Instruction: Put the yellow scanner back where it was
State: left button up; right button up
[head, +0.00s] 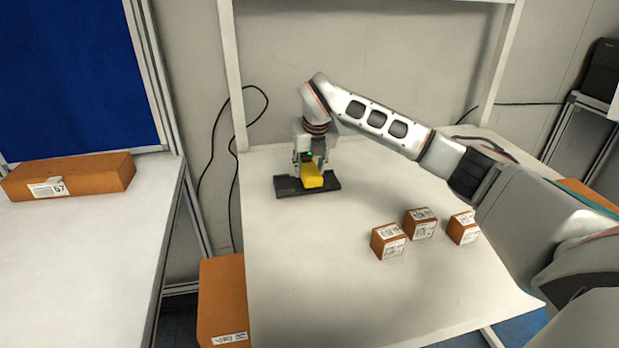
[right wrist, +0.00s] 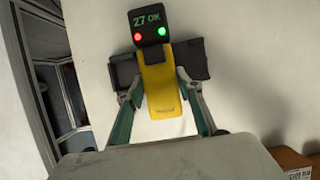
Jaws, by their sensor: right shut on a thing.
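The yellow scanner (head: 312,178) is at the back left of the white table, over a flat black base (head: 290,187). My right gripper (head: 310,165) comes down from above and is shut on the scanner. In the right wrist view the yellow scanner (right wrist: 161,88) lies between the two fingers, with the black base (right wrist: 190,58) behind it. Its dark head shows "27 OK" with a red and a green light. I cannot tell whether the scanner rests on the base or is just above it. My left gripper is not in view.
Three small labelled boxes (head: 420,223) stand on the table (head: 330,290) right of the base. A larger brown box (head: 223,295) is at the table's left edge. Another long box (head: 70,177) lies on the left table. The table's front is clear.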

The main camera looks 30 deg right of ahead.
jog(key=shift+f, duration=1.7)
jog(key=shift+f, duration=0.1)
jog(key=o, duration=1)
jog(key=v, duration=1.2)
jog(key=shift+b, duration=0.4)
jog(key=shift+s+a, duration=0.1)
jog(key=shift+s, duration=0.05)
